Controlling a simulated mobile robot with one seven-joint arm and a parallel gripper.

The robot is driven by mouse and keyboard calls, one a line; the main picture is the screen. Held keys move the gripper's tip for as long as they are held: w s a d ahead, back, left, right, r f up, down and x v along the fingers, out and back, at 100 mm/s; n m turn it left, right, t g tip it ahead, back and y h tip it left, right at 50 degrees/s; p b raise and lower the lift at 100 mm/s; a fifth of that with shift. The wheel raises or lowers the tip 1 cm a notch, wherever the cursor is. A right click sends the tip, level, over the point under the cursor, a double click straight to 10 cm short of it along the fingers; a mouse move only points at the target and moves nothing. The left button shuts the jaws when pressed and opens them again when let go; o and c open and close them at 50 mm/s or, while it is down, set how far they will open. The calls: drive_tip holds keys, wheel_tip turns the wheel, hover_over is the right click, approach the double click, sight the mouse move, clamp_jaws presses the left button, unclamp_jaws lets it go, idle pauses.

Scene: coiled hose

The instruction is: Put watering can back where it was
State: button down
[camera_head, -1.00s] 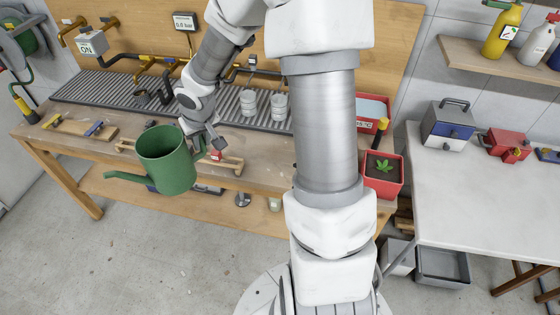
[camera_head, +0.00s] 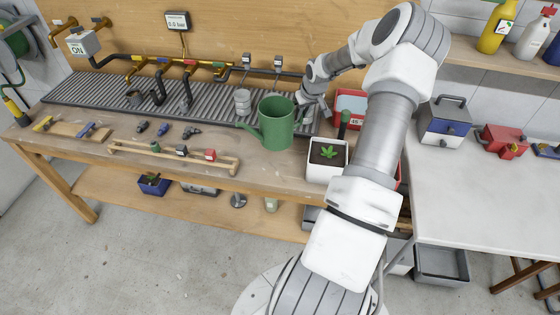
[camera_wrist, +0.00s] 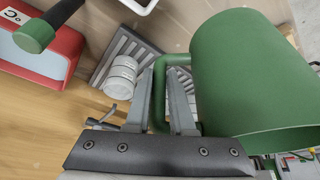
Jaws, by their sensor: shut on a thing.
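The green watering can (camera_head: 275,124) is upright over the right part of the wooden workbench (camera_head: 85,143), its spout pointing left. My gripper (camera_head: 312,110) is on its right side, shut on its handle. In the wrist view the can (camera_wrist: 250,75) fills the right side, and its handle (camera_wrist: 178,62) passes between the fingers of my gripper (camera_wrist: 172,95). I cannot tell whether the can's base touches the bench or hangs just above it.
A white planter (camera_head: 326,163) with a small plant stands just right of the can. Stacked white cups (camera_head: 242,102) stand behind it on the ribbed grey drain (camera_head: 205,105). A wooden rack (camera_head: 175,159) with small valves lies left. A red-framed box (camera_head: 350,104) is behind right.

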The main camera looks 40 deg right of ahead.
drive_tip(key=f, duration=0.7)
drive_tip(key=d+f+p, duration=0.1)
drive_tip(key=f, duration=0.2)
drive_tip(key=shift+s+f, duration=0.15)
drive_tip(key=shift+s, duration=0.05)
drive_tip(key=shift+f, duration=0.1)
drive_tip(key=c, duration=1.2)
unclamp_jaws()
drive_tip(key=shift+f, duration=0.15)
drive_tip(key=shift+c, duration=0.2)
drive_tip(key=o, duration=0.5)
drive_tip(key=shift+c, duration=0.2)
drive_tip(key=shift+r, duration=0.2)
